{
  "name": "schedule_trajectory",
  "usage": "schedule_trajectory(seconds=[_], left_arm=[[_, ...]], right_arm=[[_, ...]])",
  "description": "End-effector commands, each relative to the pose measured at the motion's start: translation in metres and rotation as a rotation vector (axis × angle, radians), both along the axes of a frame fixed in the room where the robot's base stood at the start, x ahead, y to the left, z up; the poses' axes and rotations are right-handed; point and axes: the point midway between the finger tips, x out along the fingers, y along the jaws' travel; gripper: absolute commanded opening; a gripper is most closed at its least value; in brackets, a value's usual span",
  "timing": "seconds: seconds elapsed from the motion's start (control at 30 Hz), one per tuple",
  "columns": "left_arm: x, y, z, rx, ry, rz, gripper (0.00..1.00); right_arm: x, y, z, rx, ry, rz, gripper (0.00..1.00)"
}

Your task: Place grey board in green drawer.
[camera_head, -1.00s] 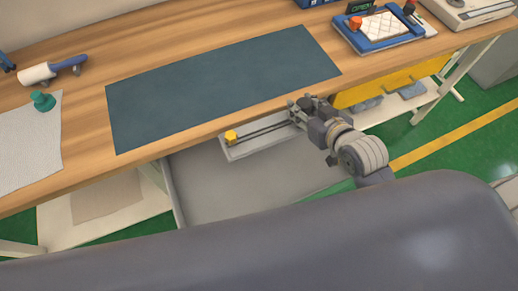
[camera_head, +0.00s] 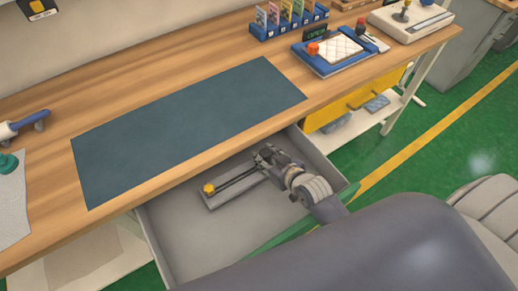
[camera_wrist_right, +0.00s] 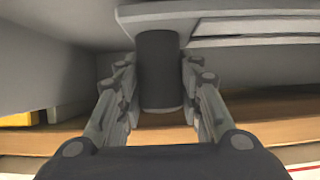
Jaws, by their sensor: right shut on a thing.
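The grey board (camera_head: 238,193) is a narrow plate with a dark rail and a yellow knob (camera_head: 209,188) at its left end. My right gripper (camera_head: 265,158) is shut on the board's dark cylindrical handle at the right end. The right wrist view shows the handle (camera_wrist_right: 158,72) between the fingers and the board's pale underside or edge (camera_wrist_right: 245,15) above. The green drawer (camera_head: 300,229) stands pulled out under the bench, with a green front and grey inside. The board appears within the drawer's outline; whether it touches the floor is unclear. My left gripper is out of view.
The wooden bench top (camera_head: 55,120) with a dark mat (camera_head: 190,130) overhangs the drawer's back. A yellow drawer (camera_head: 350,104) is to the right. A blue tray (camera_head: 340,52) and a rack of coloured cards (camera_head: 288,22) stand on the bench. Bare drawer floor shows left of the board.

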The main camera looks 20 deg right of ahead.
Motion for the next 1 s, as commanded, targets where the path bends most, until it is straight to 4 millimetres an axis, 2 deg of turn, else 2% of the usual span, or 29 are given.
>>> schedule_trajectory(seconds=[0.13, 0.3, 0.47, 0.83, 0.87, 0.9, 0.93, 1.0], left_arm=[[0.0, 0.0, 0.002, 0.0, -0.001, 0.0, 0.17], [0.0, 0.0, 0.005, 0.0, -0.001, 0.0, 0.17], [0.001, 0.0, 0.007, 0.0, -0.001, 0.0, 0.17], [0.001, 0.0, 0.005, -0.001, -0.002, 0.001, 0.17], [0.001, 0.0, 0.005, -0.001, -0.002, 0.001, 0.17], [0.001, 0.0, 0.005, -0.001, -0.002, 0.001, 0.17], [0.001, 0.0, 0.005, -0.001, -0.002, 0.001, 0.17], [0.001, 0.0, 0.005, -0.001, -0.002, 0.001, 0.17]], right_arm=[[0.013, 0.003, 0.003, 0.003, -0.005, 0.0, 0.0], [0.039, 0.008, 0.004, 0.003, -0.007, 0.0, 0.0], [0.037, 0.007, -0.01, 0.002, -0.002, 0.0, 0.0], [0.037, 0.007, -0.014, 0.001, -0.003, 0.001, 0.0], [0.036, 0.007, -0.014, 0.0, 0.0, 0.001, 0.4], [0.036, 0.007, -0.014, 0.0, 0.0, 0.001, 0.49], [0.036, 0.007, -0.014, 0.0, 0.0, 0.001, 0.54], [0.036, 0.007, -0.014, 0.0, 0.0, 0.001, 0.54]])
